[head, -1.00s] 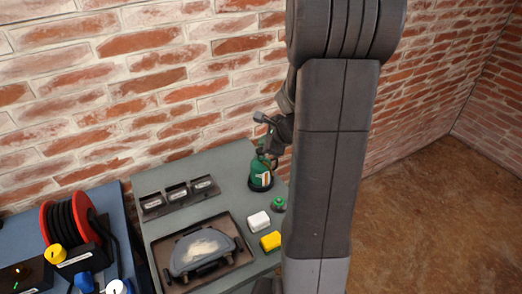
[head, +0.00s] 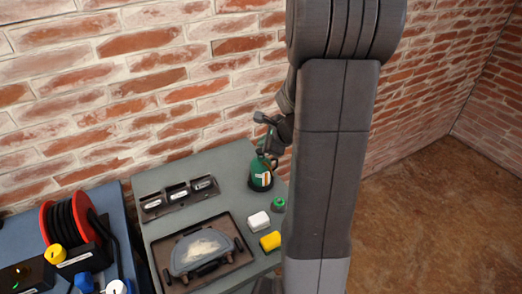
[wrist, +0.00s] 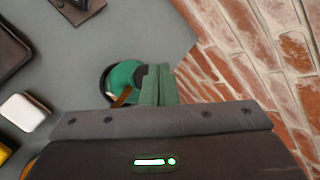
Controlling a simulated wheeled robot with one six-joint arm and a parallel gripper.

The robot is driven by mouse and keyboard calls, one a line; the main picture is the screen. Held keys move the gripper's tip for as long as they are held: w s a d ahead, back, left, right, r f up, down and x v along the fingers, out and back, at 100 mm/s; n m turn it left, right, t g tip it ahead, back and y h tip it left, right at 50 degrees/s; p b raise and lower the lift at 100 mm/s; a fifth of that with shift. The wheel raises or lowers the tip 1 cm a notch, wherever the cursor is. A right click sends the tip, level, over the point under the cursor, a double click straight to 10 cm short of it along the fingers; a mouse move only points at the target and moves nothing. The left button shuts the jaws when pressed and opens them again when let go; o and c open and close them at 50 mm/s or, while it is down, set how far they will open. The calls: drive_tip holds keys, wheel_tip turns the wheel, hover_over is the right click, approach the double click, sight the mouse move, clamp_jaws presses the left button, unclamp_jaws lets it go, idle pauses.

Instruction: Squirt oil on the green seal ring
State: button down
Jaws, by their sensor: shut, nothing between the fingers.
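A green oil bottle (head: 260,178) with a pale label stands upright on the grey bench, near its back right corner. A small green seal ring (head: 278,205) lies in front of it, close to the bench's right edge. My gripper (head: 267,153) is at the top of the bottle, partly hidden by my arm. In the wrist view the closed fingers (wrist: 161,84) overlap the right side of the round green bottle (wrist: 124,77); I cannot tell whether they touch it. Nothing shows between the fingers. I cannot make out the ring in the wrist view.
A white block (head: 258,221) and a yellow block (head: 270,241) lie near the ring. A dark tray (head: 166,272) with a grey part and a slotted rack (head: 151,206) are to the left. A red cable reel (head: 47,222) stands on the blue bench. The brick wall is close behind.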

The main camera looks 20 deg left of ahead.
drive_tip(key=shift+f, duration=0.2)
drive_tip(key=shift+f+b, duration=0.25)
drive_tip(key=shift+b, duration=0.15)
drive_tip(key=shift+f+b, duration=0.9)
drive_tip(key=shift+f, duration=0.1)
idle(1.0)
idle(0.3)
drive_tip(key=shift+r+p, duration=1.3)
drive_tip(key=shift+r, duration=0.15)
drive_tip(key=shift+r, duration=0.1)
wheel_tip(320, 180, up, 5)
drive_tip(key=p, duration=0.4)
drive_tip(key=shift+p, duration=0.35)
